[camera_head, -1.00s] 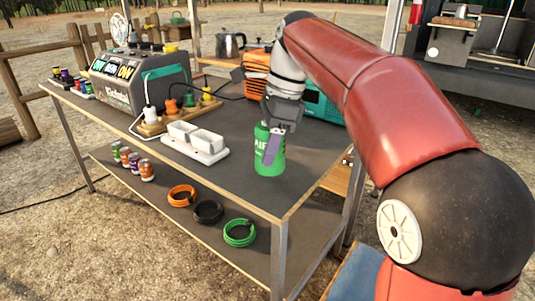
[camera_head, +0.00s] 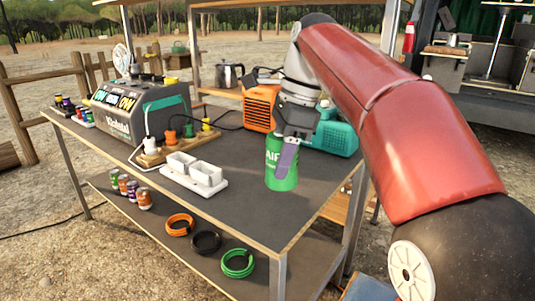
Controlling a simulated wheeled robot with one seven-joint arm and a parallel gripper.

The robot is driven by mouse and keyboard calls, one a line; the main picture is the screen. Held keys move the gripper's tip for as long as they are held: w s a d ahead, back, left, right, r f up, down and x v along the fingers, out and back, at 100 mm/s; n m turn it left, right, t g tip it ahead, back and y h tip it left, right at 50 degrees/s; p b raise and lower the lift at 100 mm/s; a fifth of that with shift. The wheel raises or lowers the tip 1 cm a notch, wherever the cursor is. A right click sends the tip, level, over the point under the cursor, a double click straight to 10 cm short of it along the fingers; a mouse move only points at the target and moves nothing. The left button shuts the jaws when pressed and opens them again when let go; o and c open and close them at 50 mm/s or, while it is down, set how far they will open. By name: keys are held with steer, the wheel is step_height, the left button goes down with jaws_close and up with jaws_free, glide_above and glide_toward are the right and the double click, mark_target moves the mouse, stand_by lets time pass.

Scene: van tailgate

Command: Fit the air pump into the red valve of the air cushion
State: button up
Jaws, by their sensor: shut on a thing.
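The air pump is a green can-shaped thing (camera_head: 274,172) with white lettering, apparently reading "AIR". My gripper (camera_head: 287,150) is shut on it from above, one purple-grey finger showing across its front. The pump is upright over the right part of the grey table top. I cannot tell whether its base touches the table. The air cushion and its red valve are not seen in this view.
The table (camera_head: 258,222) bears a white tray with two cups (camera_head: 194,180), a power station (camera_head: 135,108), a plug board (camera_head: 168,150), an orange box (camera_head: 260,105) and a teal box (camera_head: 335,137). Coiled cables (camera_head: 237,263) lie on the lower shelf. The van (camera_head: 492,100) stands at the right.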

steer(key=s+d+p, duration=0.1)
steer(key=s+d, duration=1)
steer(key=d, duration=0.3)
steer(key=s+d+p, duration=0.1)
steer(key=s+d, duration=1.1)
steer(key=d, duration=0.3)
steer(key=shift+d, duration=0.25)
stand_by(0.5)
